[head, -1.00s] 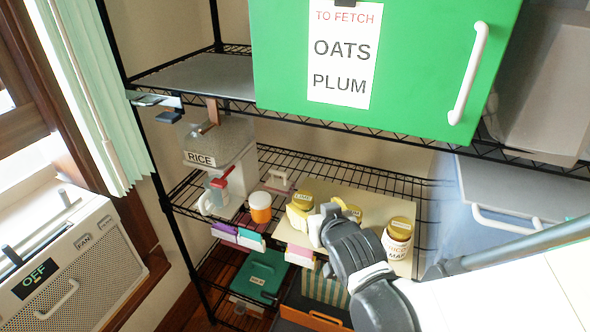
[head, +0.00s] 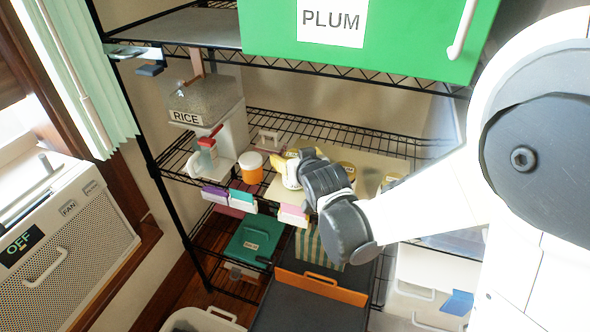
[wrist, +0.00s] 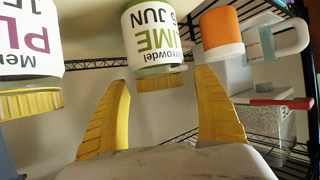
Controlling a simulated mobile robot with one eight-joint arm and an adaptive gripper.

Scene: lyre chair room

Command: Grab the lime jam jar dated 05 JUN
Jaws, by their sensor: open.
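In the wrist view, which shows things upside down, the lime jam jar (wrist: 152,32) has a white label with green letters reading LIME and "5 JUN"; the first digit is cut off.
A plum jar (wrist: 28,40) stands close on one side of the lime jar, an orange jar (wrist: 220,35) on the other. The RICE dispenser (head: 207,105) stands left on the wire shelf. A green box (head: 400,40) overhangs from the upper shelf. Coloured tags (head: 293,213) line the front edge.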

